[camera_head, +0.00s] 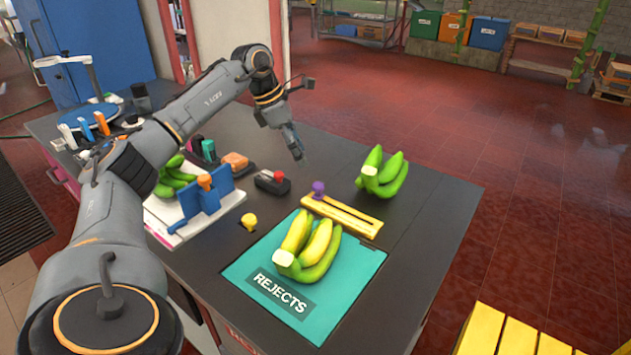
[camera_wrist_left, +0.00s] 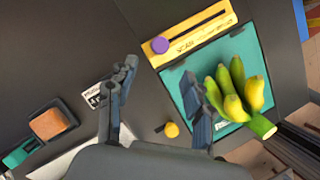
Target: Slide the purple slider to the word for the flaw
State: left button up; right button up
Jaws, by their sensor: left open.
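The purple slider (camera_head: 318,187) stands at the left end of the slot in a yellow board (camera_head: 350,217). A yellow-green banana bunch (camera_head: 308,248) lies on the teal REJECTS mat (camera_head: 345,285). My right gripper is not in view.
A green banana bunch (camera_head: 382,175) lies right of the board. A yellow knob (camera_head: 249,221) and a dark box with a red button (camera_head: 272,181) are to the left. A blue stand (camera_head: 208,205) and more green bananas (camera_head: 172,180) are further left.

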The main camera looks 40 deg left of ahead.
aim_at(317, 184)
pick_arm(q)
jog(key=x, duration=1)
jog(key=shift+c, duration=0.3)
grip_shut()
